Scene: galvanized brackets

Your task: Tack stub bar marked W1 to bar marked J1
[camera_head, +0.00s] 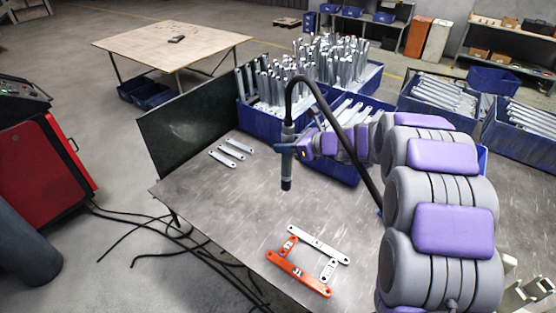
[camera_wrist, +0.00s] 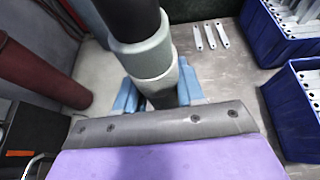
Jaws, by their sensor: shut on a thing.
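My gripper (camera_head: 290,148) is shut on a welding torch (camera_head: 286,183), which hangs upright above the table, nozzle down, with a black hose looping over my arm. In the wrist view, my blue fingers (camera_wrist: 157,90) clasp the torch's grey body (camera_wrist: 145,55). Below and to the right of the nozzle, four-sided bar work lies flat: a long galvanized bar (camera_head: 312,242) at the back, a long orange bar (camera_head: 290,269) at the front, an orange stub (camera_head: 288,247) at left and a galvanized stub (camera_head: 327,271) at right. Dark marks show on them, too small to read surely.
Several loose galvanized bars (camera_head: 231,153) lie at the table's back left; they also show in the wrist view (camera_wrist: 211,36). Blue bins (camera_head: 257,118) of bars line the back. A dark screen (camera_head: 190,120) stands along the left edge. The table's (camera_head: 225,205) left middle is clear.

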